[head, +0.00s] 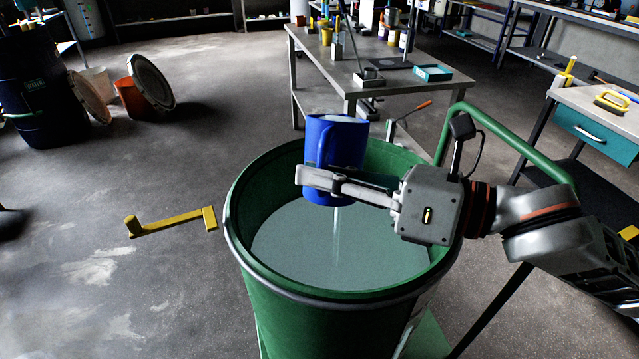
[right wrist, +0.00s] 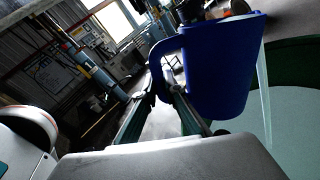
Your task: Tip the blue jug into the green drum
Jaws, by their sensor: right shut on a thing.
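The blue jug (head: 345,142) is held over the open green drum (head: 232,212) in the head view. My right gripper (head: 318,182) comes in from the right and is shut on the jug, by its handle in the right wrist view (right wrist: 170,90). In that view the jug (right wrist: 222,70) appears tilted, and a thin pale stream falls from its rim. In the head view the stream drops inside the drum onto a pale liquid surface (head: 300,250). The jug's contents are mostly hidden. My left gripper is not in view.
A metal table (head: 400,75) with containers is behind. A dark blue drum (head: 35,85) and an orange bucket (head: 133,98) stand far left.

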